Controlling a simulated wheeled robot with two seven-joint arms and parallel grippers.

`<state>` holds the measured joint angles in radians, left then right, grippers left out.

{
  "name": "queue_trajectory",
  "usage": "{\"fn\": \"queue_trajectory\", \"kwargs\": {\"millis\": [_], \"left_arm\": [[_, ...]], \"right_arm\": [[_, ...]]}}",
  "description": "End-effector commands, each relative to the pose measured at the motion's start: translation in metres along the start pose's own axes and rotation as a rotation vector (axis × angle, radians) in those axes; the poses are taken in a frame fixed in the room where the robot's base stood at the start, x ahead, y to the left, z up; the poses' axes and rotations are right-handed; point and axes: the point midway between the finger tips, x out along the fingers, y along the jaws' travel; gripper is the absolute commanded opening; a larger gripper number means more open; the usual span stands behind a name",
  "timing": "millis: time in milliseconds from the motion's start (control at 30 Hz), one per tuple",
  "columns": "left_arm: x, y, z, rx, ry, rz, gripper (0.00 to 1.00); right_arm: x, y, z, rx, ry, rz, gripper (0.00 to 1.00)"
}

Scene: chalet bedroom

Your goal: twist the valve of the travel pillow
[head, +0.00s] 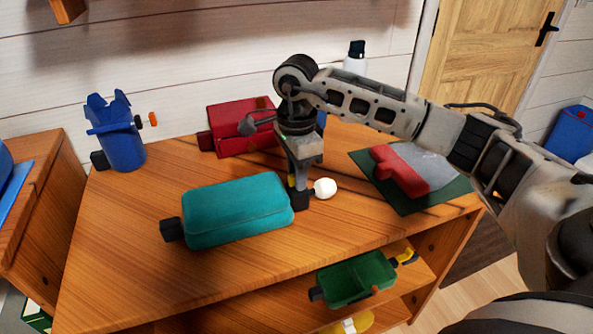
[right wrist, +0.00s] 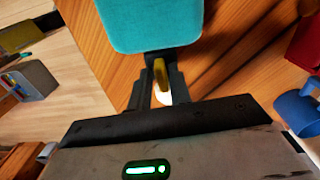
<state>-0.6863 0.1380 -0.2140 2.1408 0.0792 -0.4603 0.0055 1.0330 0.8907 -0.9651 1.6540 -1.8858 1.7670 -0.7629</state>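The travel pillow (head: 235,211) is a teal, rounded block lying on the wooden table, with a dark block at its left end. It also shows at the top of the right wrist view (right wrist: 150,22). My right gripper (head: 298,195) points down at the pillow's right end. In the right wrist view the yellow valve (right wrist: 161,75) stands between the two dark fingers, which flank it closely and look shut on it. The fingers hide most of the valve in the head view. My left gripper is out of view.
A white round object (head: 325,187) sits just right of the gripper. A red case (head: 235,128) and blue holder (head: 122,150) stand behind. A red and grey item lies on a dark green mat (head: 408,205) at right. A green tray (head: 345,291) is on the shelf below.

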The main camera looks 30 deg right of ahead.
Motion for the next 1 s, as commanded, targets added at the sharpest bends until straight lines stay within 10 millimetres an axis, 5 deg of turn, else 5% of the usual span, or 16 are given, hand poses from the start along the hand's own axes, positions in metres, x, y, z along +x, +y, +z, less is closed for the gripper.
{"fn": "queue_trajectory", "kwargs": {"millis": [367,800,1000], "left_arm": [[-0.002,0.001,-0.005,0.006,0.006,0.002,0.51],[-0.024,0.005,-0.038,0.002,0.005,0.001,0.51],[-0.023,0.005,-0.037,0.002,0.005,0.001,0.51]], "right_arm": [[-0.004,-0.001,0.000,-0.003,-0.002,-0.006,0.33],[-0.063,-0.002,0.000,-0.003,-0.002,-0.008,0.33],[-0.062,-0.001,0.000,-0.003,-0.002,-0.007,0.33]]}}
